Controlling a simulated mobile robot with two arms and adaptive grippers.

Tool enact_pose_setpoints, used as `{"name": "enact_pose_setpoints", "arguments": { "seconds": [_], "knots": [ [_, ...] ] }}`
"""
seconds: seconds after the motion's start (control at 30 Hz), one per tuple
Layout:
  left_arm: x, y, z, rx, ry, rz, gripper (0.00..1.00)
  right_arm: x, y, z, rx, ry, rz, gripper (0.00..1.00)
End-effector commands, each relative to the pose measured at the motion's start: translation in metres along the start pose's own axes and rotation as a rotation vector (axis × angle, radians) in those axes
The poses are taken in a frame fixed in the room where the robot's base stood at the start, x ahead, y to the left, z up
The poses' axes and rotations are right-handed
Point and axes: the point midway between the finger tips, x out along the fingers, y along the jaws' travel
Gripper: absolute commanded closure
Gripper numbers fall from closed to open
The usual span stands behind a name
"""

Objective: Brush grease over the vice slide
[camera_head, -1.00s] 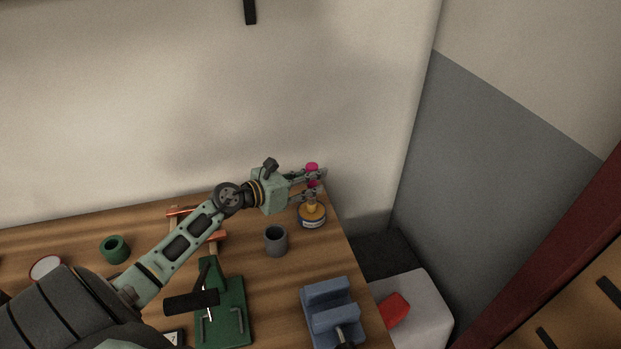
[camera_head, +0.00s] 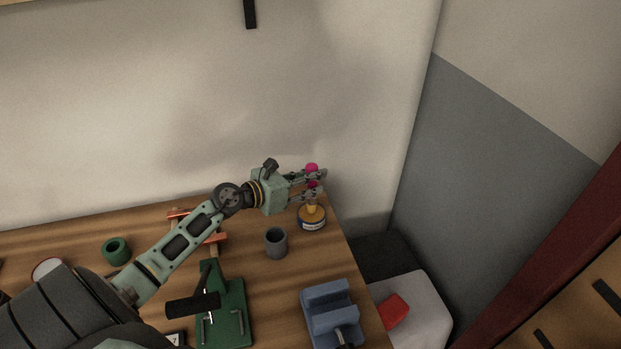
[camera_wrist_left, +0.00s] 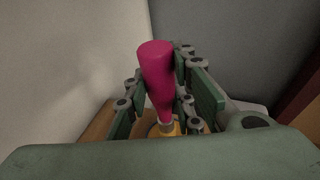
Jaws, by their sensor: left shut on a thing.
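My left gripper (camera_head: 312,182) is shut on the pink handle of a brush (camera_head: 312,168) at the back right of the bench. The brush stands roughly upright above a small tin with yellow contents (camera_head: 312,218), its lower end at the tin's opening. In the left wrist view the pink handle (camera_wrist_left: 157,75) is between the fingers, with a metal collar and the yellow of the tin below. How deep the bristles sit is hidden. The blue vice (camera_head: 331,309) stands at the front right of the bench. My right gripper is out of view.
A grey cup (camera_head: 276,243) stands just left of the tin. A green fixture with a black handle (camera_head: 233,315) is left of the vice. A green ring (camera_head: 115,250) lies farther left. A red thing (camera_head: 394,312) rests on a light box beyond the bench's right edge.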

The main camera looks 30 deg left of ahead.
Motion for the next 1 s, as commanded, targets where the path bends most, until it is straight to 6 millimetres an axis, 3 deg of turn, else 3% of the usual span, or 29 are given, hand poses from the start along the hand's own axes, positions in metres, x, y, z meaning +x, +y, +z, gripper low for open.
{"name": "enact_pose_setpoints", "arguments": {
  "seconds": [0.03, 0.6, 1.0],
  "knots": [
    [-0.002, 0.0, 0.01, 0.001, -0.001, 0.0, 1.0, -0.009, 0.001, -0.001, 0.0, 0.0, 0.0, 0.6],
    [-0.013, 0.0, 0.056, 0.002, -0.004, 0.001, 1.0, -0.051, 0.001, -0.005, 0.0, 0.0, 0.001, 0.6],
    [-0.014, 0.0, 0.058, 0.001, -0.004, 0.001, 1.0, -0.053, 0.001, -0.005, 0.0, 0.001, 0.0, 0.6]
  ]
}}
